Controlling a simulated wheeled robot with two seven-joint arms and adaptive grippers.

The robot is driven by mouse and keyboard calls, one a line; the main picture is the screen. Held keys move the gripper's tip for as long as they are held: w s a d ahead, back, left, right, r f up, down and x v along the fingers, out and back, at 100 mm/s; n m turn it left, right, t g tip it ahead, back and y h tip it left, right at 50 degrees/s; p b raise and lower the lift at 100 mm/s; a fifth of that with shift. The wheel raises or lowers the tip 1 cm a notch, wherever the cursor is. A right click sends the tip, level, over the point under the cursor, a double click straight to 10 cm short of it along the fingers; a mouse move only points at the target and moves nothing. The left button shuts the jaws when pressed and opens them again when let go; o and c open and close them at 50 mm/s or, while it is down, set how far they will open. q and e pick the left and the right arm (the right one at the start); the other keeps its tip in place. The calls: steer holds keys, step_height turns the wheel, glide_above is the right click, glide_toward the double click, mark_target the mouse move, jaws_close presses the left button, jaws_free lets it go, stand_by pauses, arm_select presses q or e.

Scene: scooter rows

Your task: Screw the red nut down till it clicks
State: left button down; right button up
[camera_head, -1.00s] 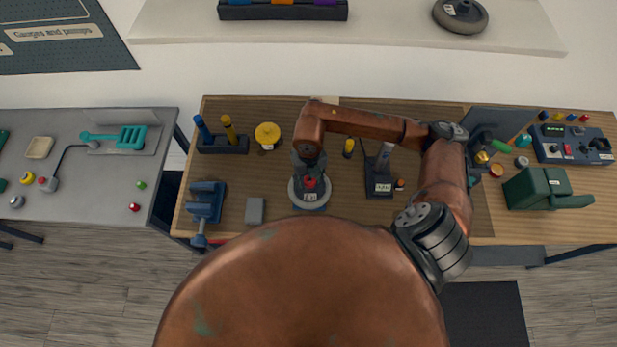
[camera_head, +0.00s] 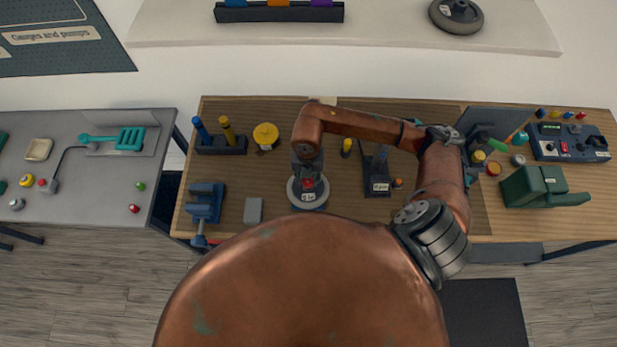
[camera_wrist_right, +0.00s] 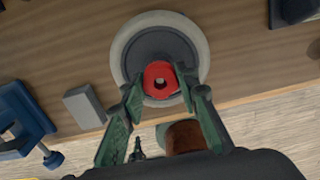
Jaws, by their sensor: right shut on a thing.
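The red nut (camera_wrist_right: 159,70) is a small ring with a hole in its middle. It sits over the dark hub of a pale grey wheel (camera_wrist_right: 200,50) on the wooden bench. In the head view the nut (camera_head: 309,183) shows partly under my right gripper (camera_head: 308,172), and the wheel's rim (camera_head: 293,193) shows around it. In the right wrist view my right gripper (camera_wrist_right: 163,88) has its green fingers on either side of the nut, shut on it. Any thread under the nut is hidden. My left gripper is not in view.
A blue vise (camera_head: 206,202) and a grey block (camera_head: 253,210) stand left of the wheel. A dark labelled stand (camera_head: 377,180) is to its right. A rack with blue and yellow handles (camera_head: 222,146) and a yellow disc (camera_head: 265,135) are behind.

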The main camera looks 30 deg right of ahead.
steer(key=m, duration=0.2)
steer(key=a+m+p, duration=0.1)
steer(key=m, duration=0.1)
steer(key=shift+r+m+p, duration=0.2)
steer(key=shift+m+p, duration=0.1)
steer(key=m+p, duration=0.2)
steer(key=m, duration=0.2)
steer(key=m+p, duration=0.2)
steer(key=m, duration=0.2)
steer(key=shift+w+m+p, duration=0.1)
steer(key=shift+m+p, duration=1.3)
steer(key=shift+m, duration=0.9)
steer(key=o, duration=1)
steer(key=shift+o, duration=1)
steer(key=shift+d+f, duration=0.1)
steer(key=shift+d, duration=0.15)
